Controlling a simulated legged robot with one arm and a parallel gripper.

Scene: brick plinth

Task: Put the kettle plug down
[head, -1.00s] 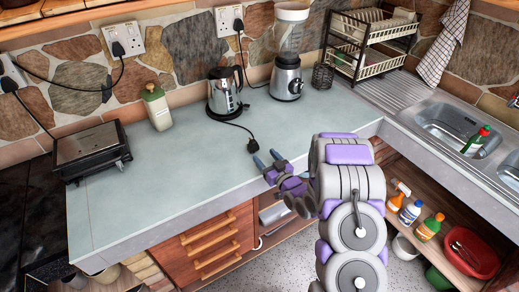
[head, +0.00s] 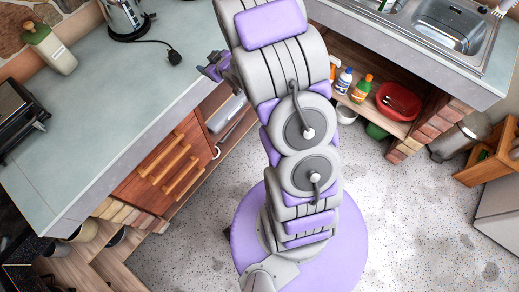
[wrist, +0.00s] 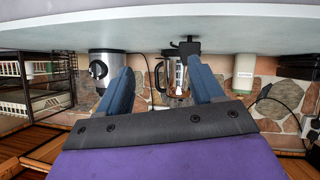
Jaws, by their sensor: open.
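The black kettle plug (head: 174,57) lies on the grey-green worktop (head: 130,110) at the end of its cord, in front of the steel kettle (head: 124,16). My gripper (wrist: 161,68) is open and empty, its two blue fingers spread apart. The wrist view is upside down; the plug (wrist: 189,46) shows there on the worktop, beyond the fingers and near the right fingertip. The kettle (wrist: 173,78) stands behind it.
A cream bottle (head: 49,48) and a black toaster-like appliance (head: 14,115) stand on the left of the worktop. Drawers (head: 165,165) are below. The worktop around the plug is clear.

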